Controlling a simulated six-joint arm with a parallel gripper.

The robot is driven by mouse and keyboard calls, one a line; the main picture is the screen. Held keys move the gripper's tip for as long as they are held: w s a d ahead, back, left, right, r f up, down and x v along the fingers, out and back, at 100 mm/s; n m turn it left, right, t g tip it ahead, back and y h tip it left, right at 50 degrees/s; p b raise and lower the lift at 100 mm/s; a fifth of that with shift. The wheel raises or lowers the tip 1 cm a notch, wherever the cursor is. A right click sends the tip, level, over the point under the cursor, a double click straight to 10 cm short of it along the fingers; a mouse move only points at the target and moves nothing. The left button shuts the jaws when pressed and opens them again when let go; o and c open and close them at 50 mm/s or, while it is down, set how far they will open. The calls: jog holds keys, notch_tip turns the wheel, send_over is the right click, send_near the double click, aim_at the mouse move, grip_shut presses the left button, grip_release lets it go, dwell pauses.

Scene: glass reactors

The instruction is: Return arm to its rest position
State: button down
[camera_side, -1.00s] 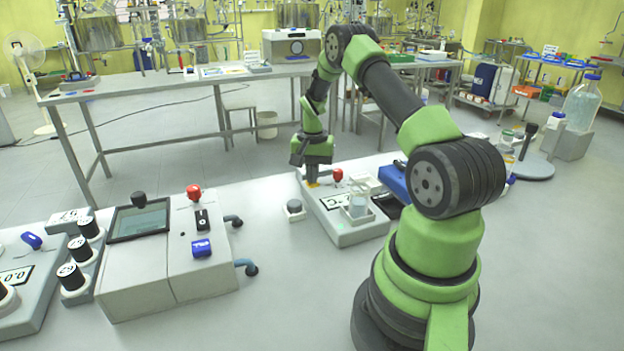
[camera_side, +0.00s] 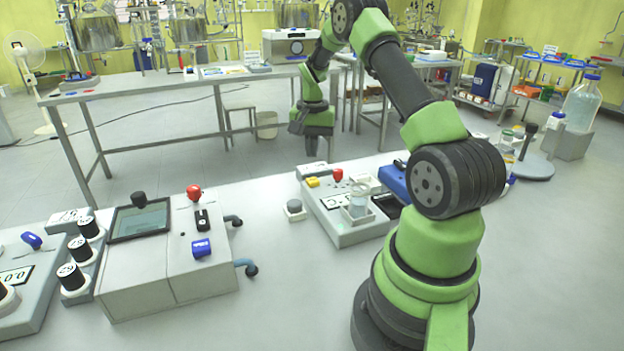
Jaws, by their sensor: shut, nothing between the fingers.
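My gripper (camera_side: 312,146) hangs from my green and black arm, pointing down, above the far edge of a grey scale-like device (camera_side: 345,232). It is shut and holds nothing. A small gap shows between its tip and the yellow button (camera_side: 313,182) on the device. A red knob (camera_side: 338,174) stands on the device to the right of the button.
A control box (camera_side: 165,250) with a screen, a red knob and a blue switch stands at left. Black-capped dials (camera_side: 72,277) stand beside it. A blue case (camera_side: 396,181) is right of the device. A large bottle (camera_side: 582,104) stands far right. The front bench middle is clear.

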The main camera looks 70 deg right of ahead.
dwell(0.3)
jog(key=a+r+n+t, duration=0.3)
jog(key=a+r+n, duration=0.2)
jog(key=a+r, duration=1.15)
jog(key=s+a+r+n+t+y, duration=0.1)
jog(key=s+a+n+t, duration=0.1)
jog(key=s+a, duration=0.4)
jog(key=s+a+r+n+t+y, duration=0.1)
jog(key=s+a+r+n+t, duration=0.1)
jog(key=s+a+n, duration=0.2)
jog(key=s+a, duration=0.3)
jog(key=a, duration=0.1)
jog(key=shift+s, duration=0.15)
